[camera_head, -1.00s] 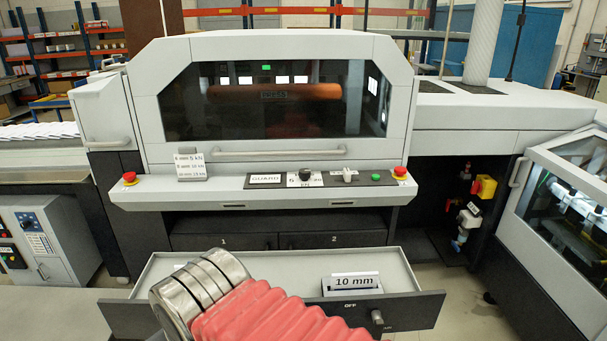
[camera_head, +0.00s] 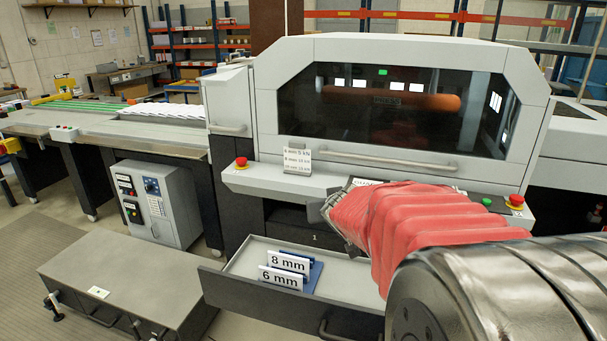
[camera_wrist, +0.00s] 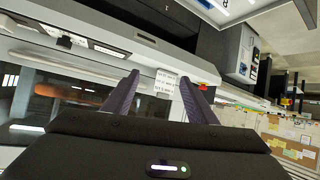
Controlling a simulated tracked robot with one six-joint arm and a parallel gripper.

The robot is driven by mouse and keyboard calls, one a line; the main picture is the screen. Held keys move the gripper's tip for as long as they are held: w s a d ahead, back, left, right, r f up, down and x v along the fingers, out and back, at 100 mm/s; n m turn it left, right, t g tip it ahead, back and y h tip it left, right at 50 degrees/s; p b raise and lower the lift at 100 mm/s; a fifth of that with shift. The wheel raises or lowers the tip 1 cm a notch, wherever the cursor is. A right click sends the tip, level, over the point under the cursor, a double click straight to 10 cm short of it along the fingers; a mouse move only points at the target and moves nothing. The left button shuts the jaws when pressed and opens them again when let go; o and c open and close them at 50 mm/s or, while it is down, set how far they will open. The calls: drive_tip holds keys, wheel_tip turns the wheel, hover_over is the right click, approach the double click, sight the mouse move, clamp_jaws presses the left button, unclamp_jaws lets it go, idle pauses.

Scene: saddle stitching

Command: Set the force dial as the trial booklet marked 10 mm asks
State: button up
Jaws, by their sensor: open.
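A white card (camera_head: 297,161) with several lines of mm and kN values stands on the left of the press ledge; its print is too small to read surely. It also shows in the wrist view (camera_wrist: 166,82), beyond and between my fingertips. My gripper (camera_wrist: 160,76) is open and empty, apart from the card. In the head view my red-sleeved arm covers much of the ledge, including the force dial. In the wrist view a dark knob (camera_wrist: 65,41) on the ledge looks like that dial; its setting cannot be read. The 10 mm booklet is not visible now.
The open drawer (camera_head: 245,288) holds 8 mm (camera_head: 288,262) and 6 mm (camera_head: 281,278) booklet signs. A red stop button (camera_head: 241,162) sits at the ledge's left end, another (camera_head: 516,201) at its right. A low grey cabinet (camera_head: 120,275) stands front left.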

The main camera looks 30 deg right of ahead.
drive_tip(key=w+d+f+m+t+h, duration=0.1)
drive_tip(key=d+f+m+t+h, duration=0.2)
drive_tip(key=d, duration=1.6)
drive_tip(key=s+d+f, duration=0.2)
drive_tip(key=d+f, duration=0.1)
drive_tip(key=d, duration=0.3)
drive_tip(key=s+d+f+t+h, duration=0.1)
drive_tip(key=s+d+f, duration=0.2)
drive_tip(key=d, duration=0.4)
drive_tip(key=shift+s+n, duration=0.25)
drive_tip(key=shift+n, duration=0.05)
drive_tip(key=shift+w, duration=0.1)
drive_tip(key=x, duration=1.3)
drive_tip(key=shift+w+d+r, duration=0.2)
drive_tip(key=shift+w+r, duration=0.05)
drive_tip(key=shift+c, duration=0.4)
